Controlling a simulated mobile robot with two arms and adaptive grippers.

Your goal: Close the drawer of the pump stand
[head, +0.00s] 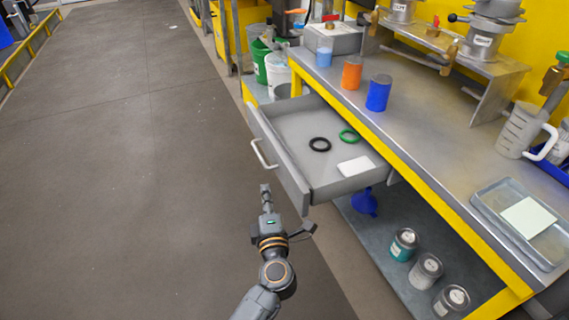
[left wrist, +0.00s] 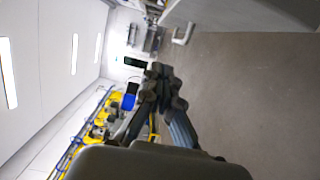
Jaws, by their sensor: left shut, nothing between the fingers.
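The grey drawer (head: 300,188) stands pulled out from the yellow-edged pump stand (head: 415,165) in the head view. A black ring (head: 320,144), a green ring (head: 348,135) and a white block (head: 356,166) lie in it. Its pale handle (head: 264,155) is on the front panel and also shows in the left wrist view (left wrist: 184,35). My left gripper (head: 265,188) is shut and empty, just in front of the drawer front, below the handle in the picture and apart from it. Its fingers also show in the left wrist view (left wrist: 160,72). My right gripper is out of view.
On the stand top are a blue cylinder (head: 378,93), an orange cylinder (head: 351,73) and a metal tray (head: 516,222). Several cans (head: 404,244) and a blue funnel (head: 365,203) are on the lower shelf.

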